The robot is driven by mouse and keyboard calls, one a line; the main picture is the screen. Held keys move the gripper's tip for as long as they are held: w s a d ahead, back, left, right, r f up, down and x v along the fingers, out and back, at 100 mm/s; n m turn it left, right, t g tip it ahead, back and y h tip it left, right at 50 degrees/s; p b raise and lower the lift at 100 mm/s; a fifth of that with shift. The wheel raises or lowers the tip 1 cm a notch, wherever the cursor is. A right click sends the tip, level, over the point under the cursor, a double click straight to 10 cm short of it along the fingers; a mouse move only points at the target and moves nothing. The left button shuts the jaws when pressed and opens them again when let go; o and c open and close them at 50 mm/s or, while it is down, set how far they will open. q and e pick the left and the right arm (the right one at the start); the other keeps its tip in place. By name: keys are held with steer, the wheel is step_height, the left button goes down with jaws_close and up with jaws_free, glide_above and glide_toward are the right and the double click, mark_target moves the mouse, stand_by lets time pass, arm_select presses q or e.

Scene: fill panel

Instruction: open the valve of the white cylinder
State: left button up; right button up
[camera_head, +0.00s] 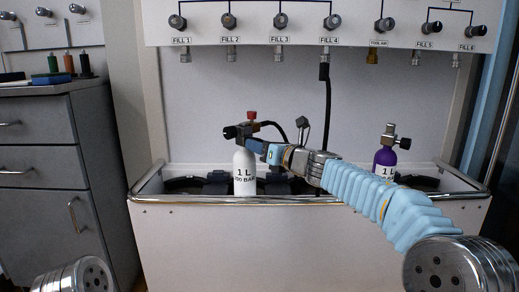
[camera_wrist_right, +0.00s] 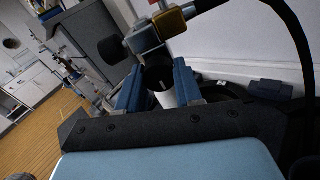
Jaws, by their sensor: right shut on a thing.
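The white cylinder (camera_head: 244,172), marked 1 L, stands upright at the front of the white trough. Its valve (camera_head: 246,131) has a black part at the left and a red part on top. My right gripper (camera_head: 256,146) reaches in from the right and is shut at the valve's right side. In the right wrist view, my gripper's two blue fingers (camera_wrist_right: 158,88) stand either side of a dark round part of the valve (camera_wrist_right: 155,77), with a bit of the white cylinder (camera_wrist_right: 168,98) below. The fingers hide the exact contact. My left gripper is not in view.
A purple cylinder (camera_head: 385,160) stands at the right in the trough (camera_head: 310,197). A black hose (camera_head: 327,105) hangs from the fill panel (camera_head: 300,22) behind. A grey drawer cabinet (camera_head: 40,125) stands at the left.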

steer(key=shift+f+n, duration=0.1)
steer(key=shift+n, duration=0.5)
steer(key=o, duration=1)
steer(key=shift+o, duration=0.2)
steer(key=shift+d, duration=0.1)
steer(key=v, duration=1.3)
steer(key=shift+s+d, duration=0.2)
steer(key=shift+s, duration=0.05)
